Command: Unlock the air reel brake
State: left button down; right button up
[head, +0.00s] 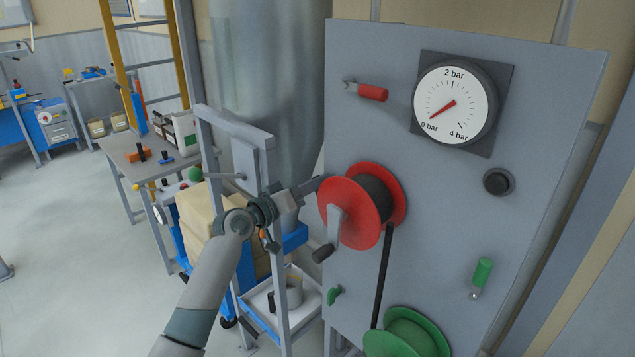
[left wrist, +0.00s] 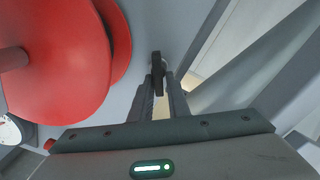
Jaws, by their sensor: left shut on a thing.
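The red reel (head: 350,215) is mounted on the grey panel with a dark hose or belt around its core, running down from it. A crank arm with a dark handle (head: 323,252) sticks out of its front. My left gripper (head: 310,186) is at the panel's left edge, just left of the reel. In the left wrist view its fingers (left wrist: 160,88) are shut on a small dark lever (left wrist: 156,64) beside the red reel (left wrist: 60,60). I take this lever to be the reel brake; its lower part is hidden between the fingers. My right gripper is not in view.
The panel (head: 440,200) also carries a pressure gauge (head: 455,102) reading near 0 bar, a red-handled valve (head: 367,91), a black knob (head: 497,181), a green handle (head: 483,272) and a green reel (head: 408,335). A metal frame cart (head: 205,150) with boxes stands close behind my left arm.

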pick_arm(q)
jog(key=n, duration=0.1)
jog(key=n+p, duration=0.1)
jog(key=n, duration=0.2)
jog(key=shift+w+a+f+n, duration=0.1)
jog(key=shift+f+n, duration=0.2)
jog(key=shift+n, duration=0.1)
jog(key=shift+a+f+n+p, duration=0.15)
jog(key=shift+n+p, duration=0.35)
jog(key=shift+n, duration=0.55)
jog(key=shift+d+f+n+p, duration=0.15)
jog(key=shift+n+p, duration=0.3)
jog(key=shift+n, duration=0.55)
jog(key=shift+a+f+n+p, duration=0.1)
jog(key=shift+f+n+p, duration=0.3)
jog(key=shift+n, duration=0.65)
jog(key=shift+r, duration=0.1)
jog(key=c, duration=1.8)
grip_release()
jog(key=shift+c, duration=0.2)
jog(key=shift+r, duration=0.15)
jog(key=shift+a, duration=0.15)
